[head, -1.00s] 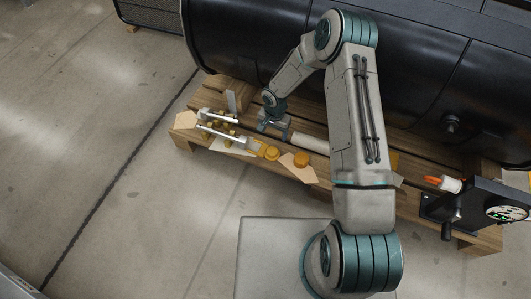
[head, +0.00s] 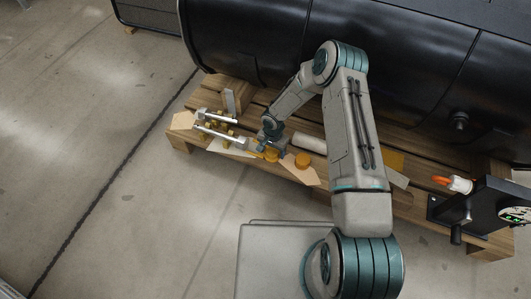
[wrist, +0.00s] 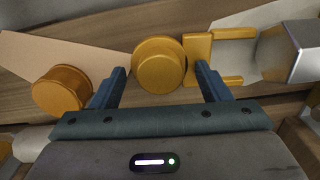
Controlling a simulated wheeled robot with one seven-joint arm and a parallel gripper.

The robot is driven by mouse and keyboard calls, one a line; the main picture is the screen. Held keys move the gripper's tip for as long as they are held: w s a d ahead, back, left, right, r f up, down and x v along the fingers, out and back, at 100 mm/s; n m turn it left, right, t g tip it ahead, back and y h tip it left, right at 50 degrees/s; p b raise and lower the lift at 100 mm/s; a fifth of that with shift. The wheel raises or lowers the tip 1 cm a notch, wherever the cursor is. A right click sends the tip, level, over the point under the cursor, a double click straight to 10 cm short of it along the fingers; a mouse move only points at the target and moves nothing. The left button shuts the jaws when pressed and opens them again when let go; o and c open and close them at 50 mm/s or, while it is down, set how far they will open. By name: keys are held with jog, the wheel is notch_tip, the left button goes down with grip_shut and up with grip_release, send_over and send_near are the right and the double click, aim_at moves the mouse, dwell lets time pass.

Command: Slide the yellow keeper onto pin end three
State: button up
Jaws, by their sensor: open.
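A yellow U-shaped piece (wrist: 197,47), which looks like the keeper, lies at the right of the wrist view. Its two prongs point right towards a metal block (wrist: 306,48). A round yellow knob (wrist: 160,62) sits left of its plate. My gripper (wrist: 160,75) is open. In the wrist view its fingers appear on either side of the knob, and the right fingertip overlaps the plate's lower edge. Contact cannot be told. In the head view my gripper (head: 268,147) is low over the pallet's front edge, partly hiding these pieces. Metal pins (head: 216,133) lie left of it; their numbering is unreadable.
A second round orange-yellow piece (wrist: 62,90) lies left of my gripper, on a tan sheet (wrist: 48,52). The wooden pallet (head: 405,205) bears everything. A large black tank (head: 255,45) stands behind. A dark gauge stand (head: 480,208) is at the right.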

jog(key=shift+c, duration=0.3)
jog(key=c, duration=1.2)
notch_tip(320, 180, up, 5)
jog(key=p, duration=0.2)
jog(key=shift+f+p, duration=0.1)
jog(key=shift+p, duration=0.2)
jog(key=d+r+p, duration=0.1)
jog(key=d+r, duration=0.1)
jog(key=d, duration=0.2)
jog(key=d+r+p, duration=0.1)
jog(key=d+r, duration=0.1)
jog(key=d, duration=0.1)
jog(key=d+r+p, duration=0.1)
jog(key=d+r, duration=0.1)
jog(key=d, duration=0.2)
jog(key=shift+w+d+r+p, duration=0.15)
jog(key=shift+w+d+p, duration=0.15)
jog(key=shift+p, duration=0.05)
